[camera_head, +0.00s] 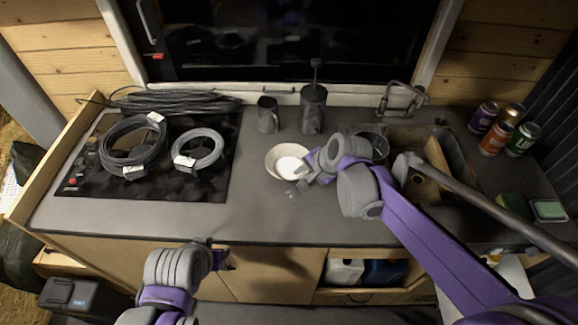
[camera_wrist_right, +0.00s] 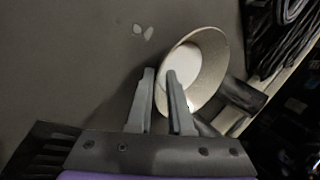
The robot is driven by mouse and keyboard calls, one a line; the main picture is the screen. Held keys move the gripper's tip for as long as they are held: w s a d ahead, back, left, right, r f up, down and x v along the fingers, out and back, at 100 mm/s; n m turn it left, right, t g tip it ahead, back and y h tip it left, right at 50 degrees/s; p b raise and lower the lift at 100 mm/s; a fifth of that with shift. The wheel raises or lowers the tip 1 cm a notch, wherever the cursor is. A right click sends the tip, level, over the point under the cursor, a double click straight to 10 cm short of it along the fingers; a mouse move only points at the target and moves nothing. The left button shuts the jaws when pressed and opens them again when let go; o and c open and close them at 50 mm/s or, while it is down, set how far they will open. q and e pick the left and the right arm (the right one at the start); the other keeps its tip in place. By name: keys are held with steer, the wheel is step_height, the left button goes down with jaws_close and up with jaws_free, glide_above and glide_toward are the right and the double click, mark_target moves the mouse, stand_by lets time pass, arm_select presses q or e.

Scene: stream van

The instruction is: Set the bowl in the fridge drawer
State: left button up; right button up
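The white bowl (camera_head: 275,162) stands on the grey counter, left of the sink, with a bright white inside. My right gripper (camera_head: 305,172) is at the bowl's right side. In the right wrist view the bowl (camera_wrist_right: 215,62) lies beyond the fingers (camera_wrist_right: 160,76); one finger overlaps its inside and the other is outside the rim. A gap shows between the fingers, and I cannot tell that they press the rim. My left gripper (camera_head: 224,258) is low in front of the counter, its fingers too small to judge. I cannot tell which front below is the fridge drawer.
Cable coils (camera_head: 133,146) lie on the black hob at left. A dark mug (camera_head: 268,115) and a dark canister (camera_head: 313,110) stand behind the bowl. Several cans (camera_head: 495,138) stand at right. An open compartment (camera_head: 322,297) under the counter holds white and blue containers.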

steer(key=shift+w+a+f, duration=0.25)
steer(key=shift+f, duration=0.3)
jaws_close()
stand_by(1.0)
